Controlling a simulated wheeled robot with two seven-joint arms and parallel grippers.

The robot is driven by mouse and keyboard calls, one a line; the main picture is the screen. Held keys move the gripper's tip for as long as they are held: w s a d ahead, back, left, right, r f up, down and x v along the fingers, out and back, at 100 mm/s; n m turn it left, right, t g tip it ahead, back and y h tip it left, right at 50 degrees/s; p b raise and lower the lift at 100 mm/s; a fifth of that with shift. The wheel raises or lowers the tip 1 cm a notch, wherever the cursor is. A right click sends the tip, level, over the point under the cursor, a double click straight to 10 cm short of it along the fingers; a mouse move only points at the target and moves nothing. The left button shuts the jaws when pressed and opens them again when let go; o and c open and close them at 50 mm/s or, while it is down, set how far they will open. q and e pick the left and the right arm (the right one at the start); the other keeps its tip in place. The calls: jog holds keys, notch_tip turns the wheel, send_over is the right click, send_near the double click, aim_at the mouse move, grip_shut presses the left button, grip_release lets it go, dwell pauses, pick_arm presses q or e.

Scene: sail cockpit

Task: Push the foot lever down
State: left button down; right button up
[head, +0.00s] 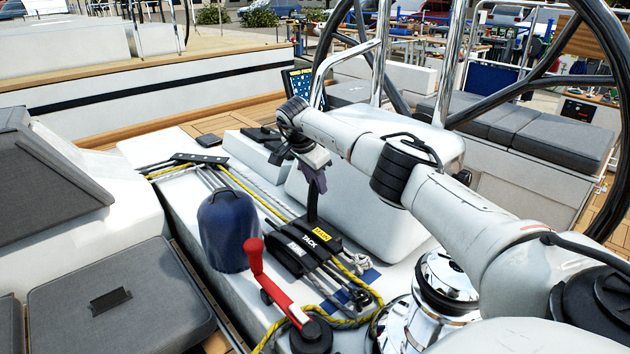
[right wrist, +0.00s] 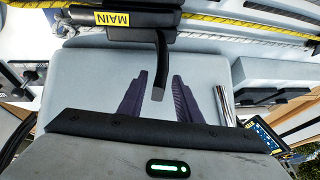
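A black clutch block (head: 300,243) sits on the white deck console. One black lever (head: 312,206) stands raised from the block. In the right wrist view this lever (right wrist: 162,55) with a grey tip rises next to the yellow MAIN label (right wrist: 113,18). My right gripper (head: 316,180) is just above the lever. In its wrist view the gripper (right wrist: 158,78) is open, its dark purple fingers either side of the lever tip, with gaps showing. My left gripper is not in view.
A red winch handle (head: 272,280), a blue rounded cover (head: 228,230) and a chrome winch (head: 445,282) stand near the block. Yellow and grey ropes (head: 252,192) run across the console. A chrome rail (head: 340,68) and black wheel (head: 326,35) rise behind my right arm.

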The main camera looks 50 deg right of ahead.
jog(key=c, duration=0.6)
grip_shut()
jog(key=shift+s, duration=0.15)
